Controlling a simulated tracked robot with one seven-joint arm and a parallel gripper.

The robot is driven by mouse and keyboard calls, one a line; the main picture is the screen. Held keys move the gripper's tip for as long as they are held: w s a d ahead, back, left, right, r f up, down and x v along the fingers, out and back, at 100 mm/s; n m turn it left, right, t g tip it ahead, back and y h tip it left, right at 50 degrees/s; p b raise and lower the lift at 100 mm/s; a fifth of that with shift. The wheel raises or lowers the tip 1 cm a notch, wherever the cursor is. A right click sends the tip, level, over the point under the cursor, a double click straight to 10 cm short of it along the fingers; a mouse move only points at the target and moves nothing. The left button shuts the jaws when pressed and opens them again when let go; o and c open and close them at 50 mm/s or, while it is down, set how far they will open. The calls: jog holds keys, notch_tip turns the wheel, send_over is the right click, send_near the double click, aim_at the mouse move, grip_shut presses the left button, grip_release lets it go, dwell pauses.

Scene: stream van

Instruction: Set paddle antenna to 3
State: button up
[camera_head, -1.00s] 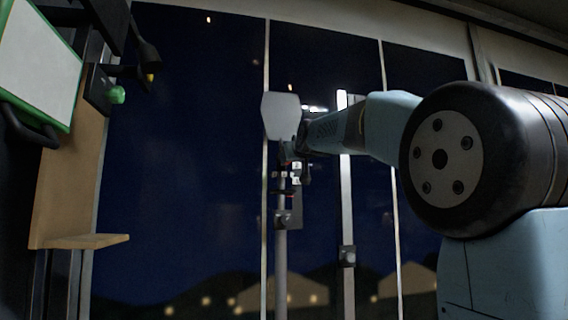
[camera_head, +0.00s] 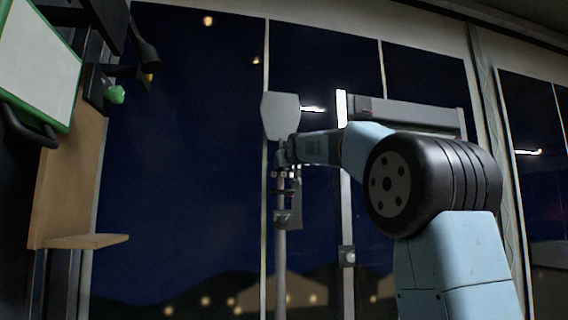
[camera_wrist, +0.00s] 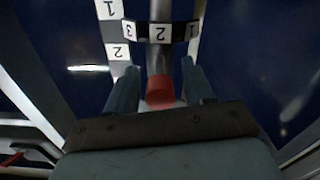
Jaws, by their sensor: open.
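The paddle antenna (camera_head: 281,115) is a grey plate on top of an upright pole (camera_head: 281,260). Below the plate, dark clamp parts (camera_head: 287,218) sit on the pole. In the wrist view a dark band (camera_wrist: 144,31) around the pole carries white number tags 3, 2 and 1, seen upside down. A strip (camera_wrist: 117,50) at left has tags 1 and 2. A red part (camera_wrist: 160,92) lies between the fingers of my gripper (camera_wrist: 159,68), which is open. In the head view my gripper (camera_head: 286,156) is at the pole just under the plate; its fingers are too small to read.
A second pale post (camera_head: 347,220) with a small box stands right of the pole. A wooden shelf (camera_head: 85,241) and a green-framed panel (camera_head: 38,65) are at the left. Dark windows lie behind. The space between shelf and pole looks free.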

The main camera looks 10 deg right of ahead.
grip_shut()
dwell(0.4)
jog(key=shift+a, duration=0.2)
jog(key=shift+d, duration=0.15)
